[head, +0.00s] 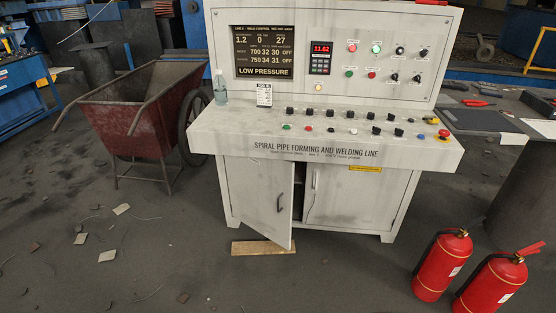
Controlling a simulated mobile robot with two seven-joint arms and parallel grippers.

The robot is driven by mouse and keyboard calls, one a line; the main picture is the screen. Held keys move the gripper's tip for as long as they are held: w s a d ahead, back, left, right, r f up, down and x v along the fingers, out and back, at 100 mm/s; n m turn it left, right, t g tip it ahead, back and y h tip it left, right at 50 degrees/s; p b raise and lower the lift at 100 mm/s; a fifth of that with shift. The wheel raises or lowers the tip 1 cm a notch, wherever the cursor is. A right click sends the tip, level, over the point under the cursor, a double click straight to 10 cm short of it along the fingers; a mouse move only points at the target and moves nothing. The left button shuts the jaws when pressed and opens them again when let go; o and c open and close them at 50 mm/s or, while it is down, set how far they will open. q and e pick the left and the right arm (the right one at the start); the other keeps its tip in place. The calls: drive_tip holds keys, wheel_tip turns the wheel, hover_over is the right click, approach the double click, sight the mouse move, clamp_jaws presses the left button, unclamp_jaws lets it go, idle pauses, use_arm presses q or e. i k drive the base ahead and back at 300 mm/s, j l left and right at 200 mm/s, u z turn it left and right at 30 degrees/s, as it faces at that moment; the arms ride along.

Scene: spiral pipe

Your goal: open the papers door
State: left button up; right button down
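A grey control console marked "SPIRAL PIPE FORMING AND WELDING LINE" (210,135) stands in the middle of the head view. Its lower cabinet has two doors. The left door (255,195) stands partly open, swung out toward me, with a dark vertical handle near its free edge. The right door (350,197) looks shut, with a light handle at its left and a yellow label at its top. A dark gap shows between them; I cannot make out what is inside. No papers label is readable on either door. Neither gripper is in view.
Two red fire extinguishers (441,264) stand at the lower right. A red wheelbarrow (125,125) stands left of the console. A flat wooden piece (262,248) lies on the floor below the open door. Scraps litter the left floor; the floor in front is mostly clear.

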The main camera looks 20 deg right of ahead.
sight(261, 190)
drive_tip(key=i+l, duration=0.25)
drive_tip(key=l, duration=0.15)
drive_tip(key=i+l+u, duration=0.1)
drive_tip(key=i+l, duration=0.15)
drive_tip(key=l, duration=0.15)
drive_tip(key=i+l, duration=0.25)
drive_tip(key=l, duration=0.15)
drive_tip(key=i+l+u, duration=0.1)
drive_tip(key=i+l, duration=0.15)
drive_tip(key=l, duration=0.2)
